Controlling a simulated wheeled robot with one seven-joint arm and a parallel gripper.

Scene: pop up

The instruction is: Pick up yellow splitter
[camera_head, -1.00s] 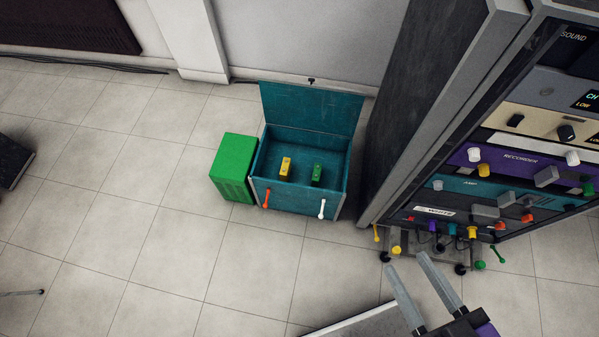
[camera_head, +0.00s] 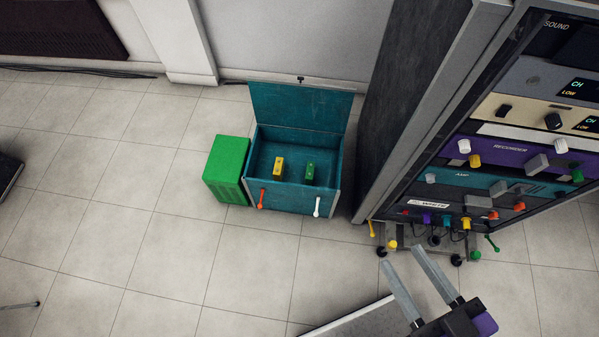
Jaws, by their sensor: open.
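The yellow splitter (camera_head: 278,167) is a small upright block inside the open teal box (camera_head: 327,203). A similar green block (camera_head: 309,171) stands to its right in the same box. My gripper (camera_head: 401,268) is at the lower right, its two long grey fingers parted with nothing between them. It is apart from the box, in front and to the right of it in the picture. The underside of the yellow splitter is hidden by the box's front wall.
A green crate (camera_head: 227,169) stands against the box's left side. The teal lid (camera_head: 301,108) is raised behind. A tall equipment rack (camera_head: 462,175) with knobs and plugs stands to the right. An orange handle (camera_head: 262,198) and a white handle (camera_head: 317,206) show at the box's front.

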